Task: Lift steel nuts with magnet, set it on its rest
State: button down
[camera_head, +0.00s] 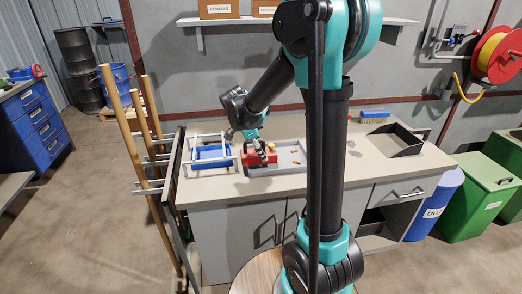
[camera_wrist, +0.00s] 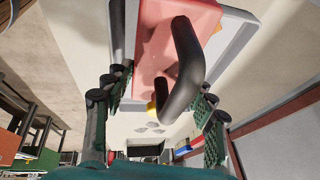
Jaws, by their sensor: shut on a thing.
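The magnet is a red block (camera_head: 256,157) with a black handle and a yellow knob. In the head view it is at the left part of a shallow grey tray (camera_head: 303,148) on the bench. My gripper (camera_head: 258,143) is shut on the magnet's handle from above. In the wrist view the black handle (camera_wrist: 184,70) stands between my fingers, with the red block (camera_wrist: 158,45) beyond it. A few small grey pieces (camera_wrist: 150,128), perhaps nuts, show near it. I cannot tell whether the magnet touches the tray or whether nuts cling beneath it.
A white frame with a blue bin (camera_head: 210,152) stands just left of the magnet. Small copper-coloured scraps (camera_head: 296,162) lie in the grey tray. A dark open-topped tray (camera_head: 396,140) and a blue brush (camera_head: 375,114) are at the bench's right.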

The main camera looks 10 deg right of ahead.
aim_at(261, 140)
jog(key=shift+r, duration=0.1)
jog(key=shift+r, duration=1.95)
